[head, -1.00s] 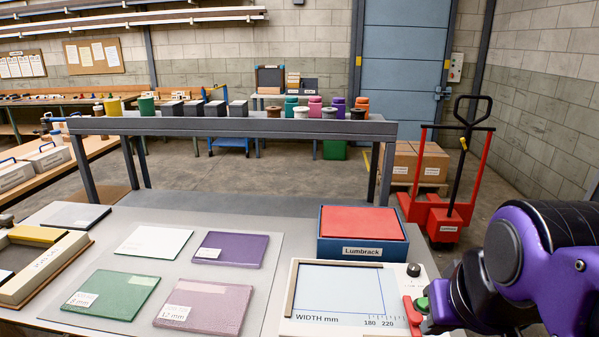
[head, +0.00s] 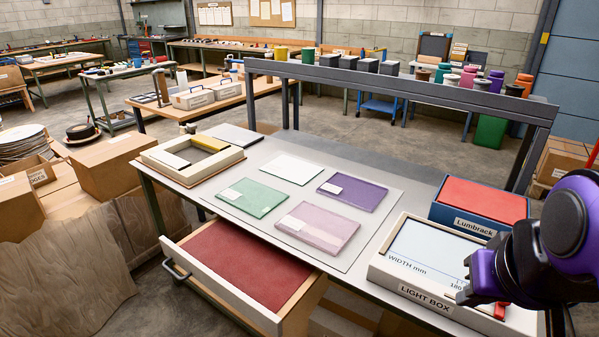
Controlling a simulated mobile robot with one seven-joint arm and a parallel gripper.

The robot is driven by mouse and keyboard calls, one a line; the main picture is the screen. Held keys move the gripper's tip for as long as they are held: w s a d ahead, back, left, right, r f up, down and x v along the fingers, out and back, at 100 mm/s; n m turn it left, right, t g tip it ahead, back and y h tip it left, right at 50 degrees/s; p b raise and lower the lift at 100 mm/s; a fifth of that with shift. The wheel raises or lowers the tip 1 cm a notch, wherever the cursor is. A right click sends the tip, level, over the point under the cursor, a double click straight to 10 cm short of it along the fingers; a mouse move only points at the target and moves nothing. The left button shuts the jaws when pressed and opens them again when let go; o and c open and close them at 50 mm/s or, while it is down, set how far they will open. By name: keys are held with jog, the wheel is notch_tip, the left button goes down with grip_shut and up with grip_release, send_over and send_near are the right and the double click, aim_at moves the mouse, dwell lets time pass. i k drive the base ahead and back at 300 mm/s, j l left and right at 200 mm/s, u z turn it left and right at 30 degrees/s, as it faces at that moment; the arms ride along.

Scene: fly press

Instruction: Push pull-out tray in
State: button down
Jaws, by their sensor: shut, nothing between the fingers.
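The pull-out tray (head: 213,292) hangs open below the front left of the grey worktable (head: 395,215). It has pale wooden walls, a red lining and a dark handle (head: 176,269) on its left end. Its right part passes under the tabletop. The lining is bare where it shows. My gripper (head: 464,296) is at the right of the picture, over the light box, well away from the tray. It is shut and empty, with its fingers only partly distinct.
The light box (head: 428,293) and the blue Lumbrack box (head: 459,220) with a red top stand at the table's right. Several coloured sheets lie mid-table. Cardboard boxes (head: 117,166) stand at the left. Open floor shows between these boxes and the tray.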

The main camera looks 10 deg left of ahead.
aim_at(263, 282)
jog(key=u, duration=1)
